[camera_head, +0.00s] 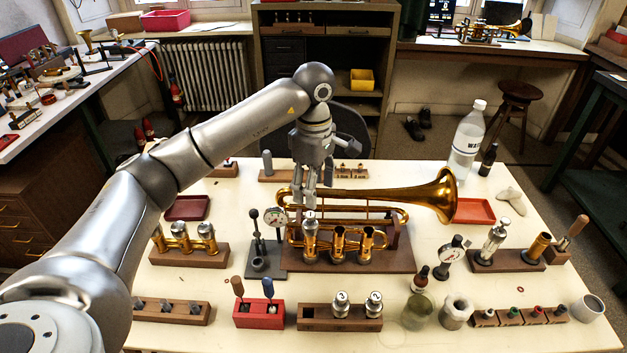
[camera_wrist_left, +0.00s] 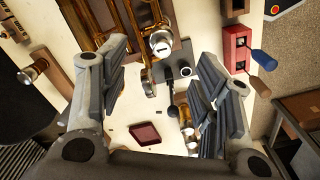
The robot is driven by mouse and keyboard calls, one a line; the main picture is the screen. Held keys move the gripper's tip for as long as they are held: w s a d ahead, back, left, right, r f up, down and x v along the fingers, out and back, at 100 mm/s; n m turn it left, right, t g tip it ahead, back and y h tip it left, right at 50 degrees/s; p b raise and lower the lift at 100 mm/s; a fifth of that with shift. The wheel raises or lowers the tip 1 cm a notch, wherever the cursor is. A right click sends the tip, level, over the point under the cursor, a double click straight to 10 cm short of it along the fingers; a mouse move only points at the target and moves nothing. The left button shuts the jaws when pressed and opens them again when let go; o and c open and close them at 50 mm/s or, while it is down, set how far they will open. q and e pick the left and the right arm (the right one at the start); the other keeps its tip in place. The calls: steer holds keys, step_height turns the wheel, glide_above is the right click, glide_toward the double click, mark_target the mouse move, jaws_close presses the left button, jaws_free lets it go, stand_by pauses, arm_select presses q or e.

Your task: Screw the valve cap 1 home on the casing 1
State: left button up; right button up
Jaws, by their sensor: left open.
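The trumpet (camera_head: 385,205) lies in a wooden stand on the table, its bell to the right. Casing 1 (camera_head: 311,250) is the leftmost of its upright casings. A silver valve cap 1 (camera_head: 310,217) sits on top of it; it also shows in the wrist view (camera_wrist_left: 161,43). I cannot tell how far down the cap sits. My left gripper (camera_head: 311,193) points down just above the cap, open and empty. In the wrist view its fingers (camera_wrist_left: 163,68) are spread wide, with the cap lying beyond them. My right gripper is out of view.
Two numbered silver-topped parts (camera_head: 342,302) stand in a wooden block in front. A dial gauge (camera_head: 274,217) and a black-handled tool stand (camera_head: 256,245) are close left of casing 1. A red block (camera_head: 258,314) holds two screwdrivers. A water bottle (camera_head: 466,140) stands at the back right.

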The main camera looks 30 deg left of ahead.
mark_target(313, 215)
arm_select(q)
steer(key=n, duration=0.3)
steer(key=shift+s+f+n+p, duration=0.1)
steer(key=shift+f+n+p, duration=0.1)
steer(key=shift+n+p, duration=0.1)
step_height(313, 215, down, 11)
steer(key=shift+r+p, duration=0.15)
steer(key=shift+p, duration=1)
steer(key=c, duration=1.2)
steer(key=shift+m+b, duration=0.6)
steer(key=shift+m, duration=0.1)
steer(key=shift+c, duration=0.2)
steer(key=m+b, duration=0.1)
steer(key=m, duration=0.1)
steer(key=shift+s+m+b, duration=0.1)
steer(key=shift+m+b, duration=0.2)
steer(key=shift+m, duration=0.6)
